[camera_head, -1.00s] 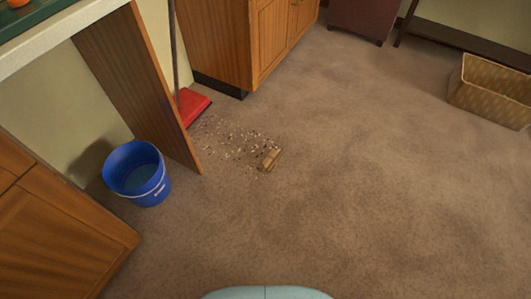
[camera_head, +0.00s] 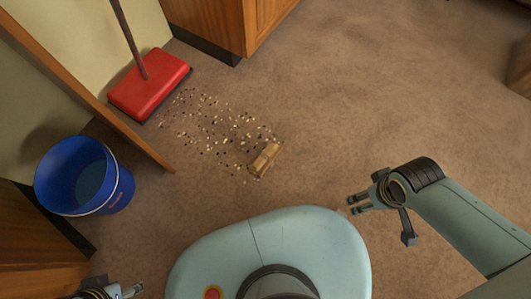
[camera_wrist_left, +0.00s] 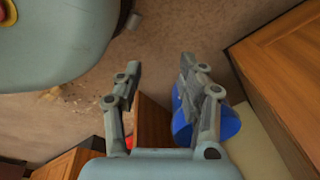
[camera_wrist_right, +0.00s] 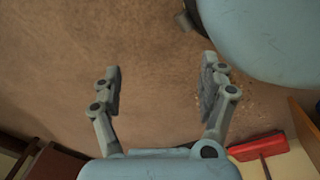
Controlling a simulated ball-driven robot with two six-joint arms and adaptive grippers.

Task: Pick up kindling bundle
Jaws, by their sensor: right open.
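The kindling bundle (camera_head: 265,160), a small tan bundle, lies on the brown carpet at the edge of scattered crumbs, in front of my base in the head view. A tan patch in the left wrist view (camera_wrist_left: 50,93) may be the bundle, but it is unclear. My right gripper (camera_head: 352,204) is open and empty, to the right of the bundle and apart from it. Its spread fingers show in the right wrist view (camera_wrist_right: 162,88). My left gripper (camera_head: 128,292) is at the lower left edge, partly cut off. The left wrist view shows its fingers (camera_wrist_left: 160,78) apart and empty.
A blue bucket (camera_head: 84,180) stands at the left beside a wooden panel (camera_head: 85,90). A red broom (camera_head: 150,85) rests near the wall, with crumbs (camera_head: 215,125) spread before it. A wooden cabinet (camera_head: 265,20) stands behind. The carpet to the right is clear.

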